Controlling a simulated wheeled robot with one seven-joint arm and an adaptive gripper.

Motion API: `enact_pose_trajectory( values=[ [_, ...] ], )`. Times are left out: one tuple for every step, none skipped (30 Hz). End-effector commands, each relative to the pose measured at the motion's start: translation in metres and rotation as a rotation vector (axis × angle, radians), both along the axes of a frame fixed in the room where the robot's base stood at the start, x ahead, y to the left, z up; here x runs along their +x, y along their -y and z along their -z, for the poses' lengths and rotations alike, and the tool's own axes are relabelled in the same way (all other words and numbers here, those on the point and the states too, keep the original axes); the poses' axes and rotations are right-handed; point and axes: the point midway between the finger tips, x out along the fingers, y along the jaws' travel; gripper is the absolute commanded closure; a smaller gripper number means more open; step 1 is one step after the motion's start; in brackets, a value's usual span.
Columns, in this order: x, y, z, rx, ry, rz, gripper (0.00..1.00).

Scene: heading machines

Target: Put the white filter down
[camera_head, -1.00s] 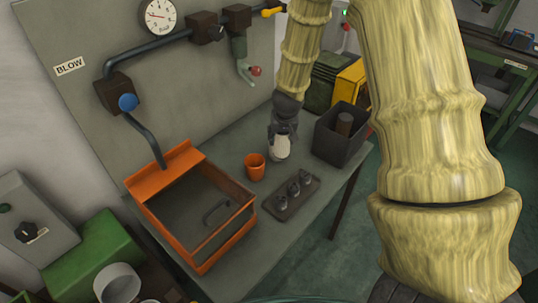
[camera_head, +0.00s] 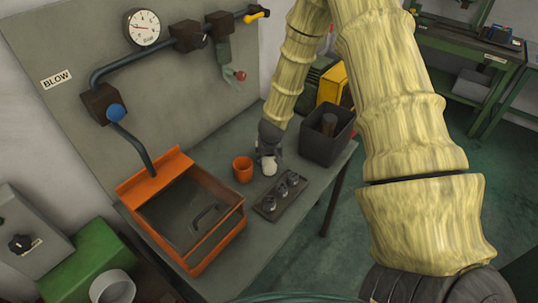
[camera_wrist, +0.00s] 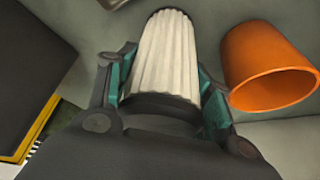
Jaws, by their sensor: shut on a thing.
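The white filter (camera_wrist: 167,55) is a pleated cylinder with a dark end band. In the wrist view it is between the fingers of my gripper (camera_wrist: 165,88), which is shut on it. In the head view the filter (camera_head: 269,165) is low over the grey bench, and my gripper (camera_head: 268,152) is above it. I cannot tell whether the filter's lower end touches the bench top (camera_head: 228,205).
An orange cup (camera_head: 243,170) stands just left of the filter and shows close by in the wrist view (camera_wrist: 265,70). A dark tray (camera_head: 278,200) with several small parts lies in front. A dark bin (camera_head: 327,145) stands right, an orange box (camera_head: 180,160) left.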

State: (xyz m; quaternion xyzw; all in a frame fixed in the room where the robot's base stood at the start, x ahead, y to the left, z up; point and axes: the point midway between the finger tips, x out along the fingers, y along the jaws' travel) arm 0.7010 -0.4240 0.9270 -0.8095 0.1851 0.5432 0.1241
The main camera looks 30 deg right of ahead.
Motion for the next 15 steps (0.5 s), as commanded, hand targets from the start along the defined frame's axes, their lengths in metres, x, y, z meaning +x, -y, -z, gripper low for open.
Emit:
enact_pose_trajectory(
  values=[
    [-0.0001,0.0002,0.0001,0.0,0.0,0.0,0.75],
    [-0.0002,0.0001,0.0003,0.0,0.0,0.0,0.75],
    [-0.0001,0.0001,0.0002,0.0,0.0,0.0,0.75],
    [-0.0001,0.0001,0.0002,0.0,0.0,0.0,0.75],
    [-0.0001,0.0,0.0003,0.0,0.0,0.0,0.75],
    [-0.0001,-0.0001,0.0003,0.0,0.0,0.0,0.75],
    [0.0,-0.0002,0.0004,0.0,0.0,0.0,0.75],
    [0.0,-0.0002,0.0007,0.0,0.0,0.0,0.75],
    [0.0,-0.0003,0.0017,0.0,0.0,0.0,0.75],
    [-0.0001,-0.0004,0.0027,0.0,0.0,0.0,0.75],
    [-0.0001,-0.0003,0.0034,0.0,0.0,0.0,0.75],
    [-0.0001,-0.0002,0.0027,0.0,0.0,0.0,0.44],
    [-0.0002,-0.0002,0.0025,0.0,0.0,0.0,0.38],
    [-0.0003,-0.0001,0.0026,0.0,0.0,0.0,0.33],
    [-0.0003,-0.0001,0.0026,0.0,0.0,0.0,0.28]
  ],
)
